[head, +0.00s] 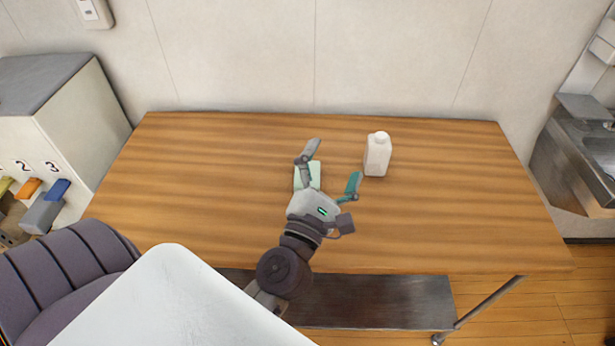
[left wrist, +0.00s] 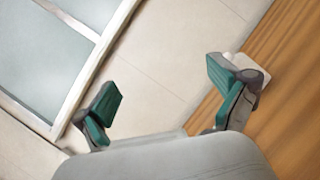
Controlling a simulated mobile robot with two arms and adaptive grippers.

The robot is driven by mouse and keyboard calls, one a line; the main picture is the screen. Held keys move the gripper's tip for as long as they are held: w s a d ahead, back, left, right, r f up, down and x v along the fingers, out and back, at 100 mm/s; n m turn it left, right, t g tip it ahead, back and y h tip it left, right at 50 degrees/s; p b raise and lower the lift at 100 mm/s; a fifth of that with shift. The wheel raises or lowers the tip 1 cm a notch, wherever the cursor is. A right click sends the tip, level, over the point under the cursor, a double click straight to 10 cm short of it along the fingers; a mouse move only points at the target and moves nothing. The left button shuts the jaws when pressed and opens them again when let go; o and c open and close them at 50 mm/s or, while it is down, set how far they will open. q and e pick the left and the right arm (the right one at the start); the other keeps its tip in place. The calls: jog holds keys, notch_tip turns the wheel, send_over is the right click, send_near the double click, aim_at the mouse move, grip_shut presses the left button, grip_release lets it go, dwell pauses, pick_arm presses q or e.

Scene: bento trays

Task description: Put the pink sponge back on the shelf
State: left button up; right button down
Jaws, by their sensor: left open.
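No pink sponge shows in either view. My left gripper (head: 333,166) is open over the wooden table, its fingers pointing toward the back wall. Its open fingers also show in the left wrist view (left wrist: 163,88), with nothing between them. My right gripper is not in view.
A white bottle (head: 377,158) stands upright on the table (head: 220,190), right of my left gripper. Blue (head: 58,190) and orange (head: 28,187) items sit by the cabinet's numbers. A dark padded chair (head: 75,265) is at lower left. A metal sink (head: 580,150) is at right.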

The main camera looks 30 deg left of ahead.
pick_arm(q)
jog(key=a+f+n+g+y, duration=0.4)
jog(key=a+f+n+g, duration=0.1)
jog(key=f+n, duration=0.35)
jog(key=n+g, duration=0.4)
send_near(315, 166)
jog(key=shift+a+f+h+p, duration=0.15)
jog(key=shift+a+f+p, duration=0.1)
jog(key=shift+a+f, duration=0.25)
jog(key=shift+a+f+h+p, duration=0.15)
jog(key=shift+a+f+p, duration=0.1)
jog(key=shift+a, duration=0.35)
jog(key=shift+x, duration=0.9)
jog(key=p+x, duration=0.1)
jog(key=x, duration=0.3)
jog(key=shift+a+f, duration=0.15)
jog(key=shift+a, duration=0.1)
jog(key=shift+c, duration=0.2)
jog(key=c, duration=0.8)
